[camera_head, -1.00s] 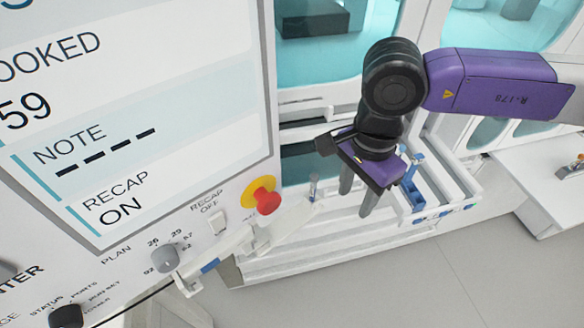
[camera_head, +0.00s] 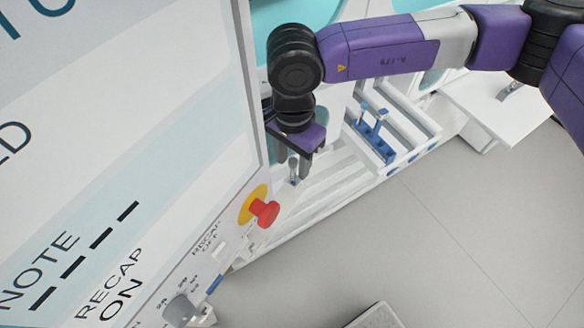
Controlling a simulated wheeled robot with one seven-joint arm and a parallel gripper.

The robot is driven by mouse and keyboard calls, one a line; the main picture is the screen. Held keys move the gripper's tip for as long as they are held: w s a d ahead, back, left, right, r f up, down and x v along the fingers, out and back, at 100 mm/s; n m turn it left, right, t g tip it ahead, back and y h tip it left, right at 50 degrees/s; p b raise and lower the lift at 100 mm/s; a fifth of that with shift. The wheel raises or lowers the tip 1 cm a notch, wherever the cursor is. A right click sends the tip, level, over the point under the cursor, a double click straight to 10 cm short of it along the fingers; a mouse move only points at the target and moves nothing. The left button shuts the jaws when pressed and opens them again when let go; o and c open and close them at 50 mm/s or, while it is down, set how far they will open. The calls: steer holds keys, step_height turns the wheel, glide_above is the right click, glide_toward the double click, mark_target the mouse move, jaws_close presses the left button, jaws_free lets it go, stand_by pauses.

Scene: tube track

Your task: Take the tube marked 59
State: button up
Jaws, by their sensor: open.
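My gripper (camera_head: 294,172) is open and points down just right of the big screen panel. A small tube with a grey top (camera_head: 293,166) stands upright on the white track below it. The tube shows between the two dark fingers in the picture; I cannot tell whether it is truly between them or in front of or behind them. No marking on the tube can be read.
The screen panel (camera_head: 110,130) fills the left and shows NOTE with dashes and RECAP ON. A red knob on a yellow base (camera_head: 264,212) juts out close to my gripper. A blue rack (camera_head: 372,137) with blue pieces stands right.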

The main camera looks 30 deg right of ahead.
steer(key=shift+f, duration=1.45)
steer(key=shift+c, duration=0.2)
jaws_close()
steer(key=shift+r, duration=0.1)
step_height(320, 180, up, 7)
steer(key=shift+s+d+f+b, duration=0.1)
steer(key=shift+d+b, duration=0.05)
steer(key=shift+b, duration=0.85)
steer(key=s+d+b, duration=0.2)
steer(key=s+d, duration=0.1)
steer(key=d, duration=0.5)
steer(key=s+d+b, duration=0.2)
steer(key=s+d, duration=0.2)
steer(key=d, duration=0.4)
steer(key=shift+s+b, duration=0.25)
steer(key=shift+b, duration=0.05)
